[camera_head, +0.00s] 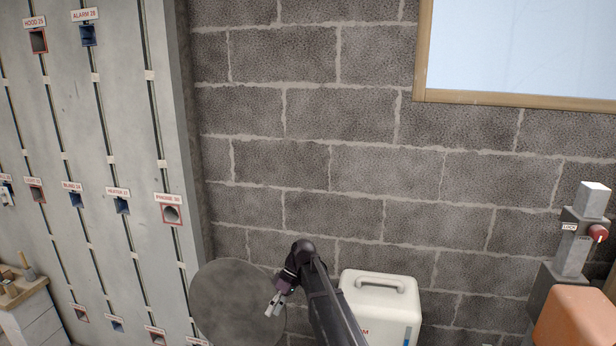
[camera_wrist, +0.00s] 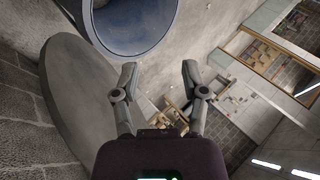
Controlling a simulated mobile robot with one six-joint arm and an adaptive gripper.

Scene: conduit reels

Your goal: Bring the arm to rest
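My gripper (camera_head: 273,303) hangs low in the middle of the head view, in front of a grey round disc (camera_head: 228,290). In the wrist view my gripper (camera_wrist: 157,80) has its two fingers spread apart with nothing between them. The grey disc (camera_wrist: 75,95) fills the left of the wrist view, beside the left finger. A blue-lined round opening with a pale rim (camera_wrist: 135,25) shows above the fingertips. I cannot tell how far it is from them.
A white box with a handle (camera_head: 380,303) stands right of my arm. A grey panel (camera_head: 120,80) with labelled openings is at the left. A post with a red knob (camera_head: 598,232) and an orange block (camera_head: 575,318) stand at the right. A block wall (camera_head: 330,120) is behind.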

